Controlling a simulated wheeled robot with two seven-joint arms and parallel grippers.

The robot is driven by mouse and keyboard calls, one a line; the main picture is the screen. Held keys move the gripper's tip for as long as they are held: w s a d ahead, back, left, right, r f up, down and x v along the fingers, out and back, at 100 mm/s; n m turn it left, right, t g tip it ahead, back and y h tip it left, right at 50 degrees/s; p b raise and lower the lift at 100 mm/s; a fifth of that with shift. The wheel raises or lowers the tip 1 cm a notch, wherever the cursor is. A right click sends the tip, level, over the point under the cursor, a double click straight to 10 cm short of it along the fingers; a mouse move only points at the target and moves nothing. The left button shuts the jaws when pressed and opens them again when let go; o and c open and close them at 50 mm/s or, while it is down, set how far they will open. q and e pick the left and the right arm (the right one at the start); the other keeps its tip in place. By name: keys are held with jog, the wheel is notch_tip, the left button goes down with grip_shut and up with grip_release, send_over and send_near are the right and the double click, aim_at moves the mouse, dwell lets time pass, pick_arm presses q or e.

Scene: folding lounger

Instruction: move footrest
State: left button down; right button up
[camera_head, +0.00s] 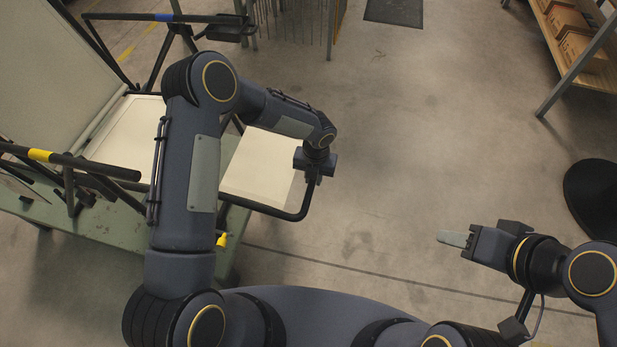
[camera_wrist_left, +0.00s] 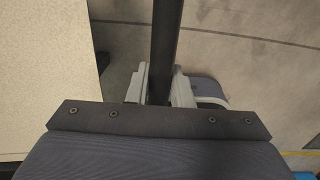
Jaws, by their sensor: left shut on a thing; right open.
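The footrest (camera_head: 258,168) is a cream panel with a black tube frame, sticking out to the right from the lounger's seat (camera_head: 125,135). My left gripper (camera_head: 313,178) is at the footrest's right end, shut on the black frame tube. In the left wrist view the dark tube (camera_wrist_left: 166,45) runs between the two grey fingers, and the cream panel (camera_wrist_left: 45,60) lies to the left. My left arm hides part of the seat and of the footrest's left side. My right gripper (camera_head: 452,239) is at the lower right, empty and apart from the lounger.
The lounger stands on a green bench (camera_head: 110,230). Its backrest (camera_head: 55,60) and black armrests with blue and yellow bands are at the left. A shelf with cardboard boxes (camera_head: 580,50) is at the upper right, above a black round object (camera_head: 595,195). The middle floor is clear.

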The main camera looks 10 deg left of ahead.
pick_arm(q)
jog(key=shift+d+r+p, duration=0.25)
jog(key=shift+r+p, duration=0.15)
jog(key=shift+r, duration=0.65)
jog(key=c, duration=1.3)
grip_release()
jog(key=shift+c, duration=0.2)
notch_tip(320, 180, up, 8)
jog(key=shift+d+f+p, duration=0.1)
jog(key=shift+p, duration=0.4)
